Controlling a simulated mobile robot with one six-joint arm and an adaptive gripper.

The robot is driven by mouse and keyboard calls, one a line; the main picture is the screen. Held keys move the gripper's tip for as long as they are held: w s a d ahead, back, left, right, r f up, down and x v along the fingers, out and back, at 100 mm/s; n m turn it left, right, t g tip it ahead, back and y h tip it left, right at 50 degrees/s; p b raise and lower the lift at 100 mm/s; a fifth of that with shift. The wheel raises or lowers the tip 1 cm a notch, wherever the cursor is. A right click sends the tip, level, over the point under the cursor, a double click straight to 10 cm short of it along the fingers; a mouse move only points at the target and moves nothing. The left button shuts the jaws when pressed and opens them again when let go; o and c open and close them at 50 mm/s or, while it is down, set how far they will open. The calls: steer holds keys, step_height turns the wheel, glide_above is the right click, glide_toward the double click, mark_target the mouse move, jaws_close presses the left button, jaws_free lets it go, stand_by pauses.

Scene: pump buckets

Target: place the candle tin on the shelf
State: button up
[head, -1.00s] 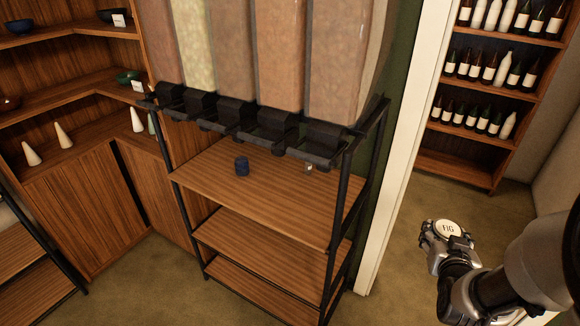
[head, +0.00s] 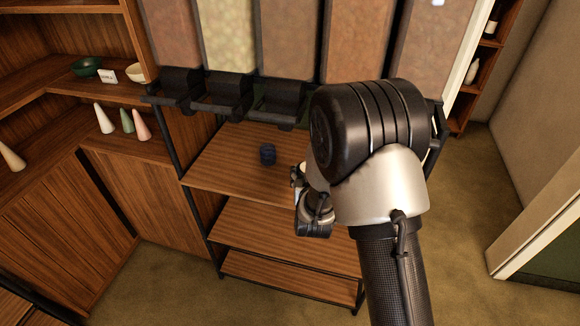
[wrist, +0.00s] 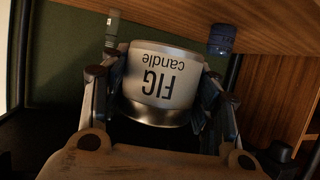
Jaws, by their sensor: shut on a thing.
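The candle tin (wrist: 158,92) is silver with "FIG candle" in dark letters, which read upside down in the wrist view. My gripper (wrist: 165,72) is shut on it, with a finger on each side. In the head view my gripper (head: 298,178) is at the right part of the wooden shelf unit, mostly hidden behind my arm, and the tin cannot be made out there. The shelf's top board (head: 225,165) also shows in the wrist view (wrist: 262,18). I cannot tell whether the tin touches it.
A dark blue jar (head: 267,154) stands on the top board, left of my gripper. A small clear jar (wrist: 112,28) shows beside the tin in the wrist view. Black dispensers (head: 222,95) hang above the board. Black posts (head: 170,140) frame the unit. The board's left part is clear.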

steer(key=w+d+f+b, duration=0.1)
steer(key=w+d+b, duration=0.15)
steer(key=w, duration=0.65)
steer(key=w+d+b, duration=0.1)
steer(key=w+d, duration=0.2)
steer(key=w, duration=0.6)
steer(key=f+b, duration=0.1)
steer(key=f, duration=0.1)
steer(key=f+b, duration=0.1)
steer(key=f, duration=0.3)
steer(key=shift+w+f+b, duration=0.35)
steer(key=shift+w+b, duration=0.05)
steer(key=shift+w+d+f, duration=0.1)
steer(key=shift+w+f, duration=0.05)
steer(key=shift+w, duration=0.05)
steer(key=shift+f, duration=0.5)
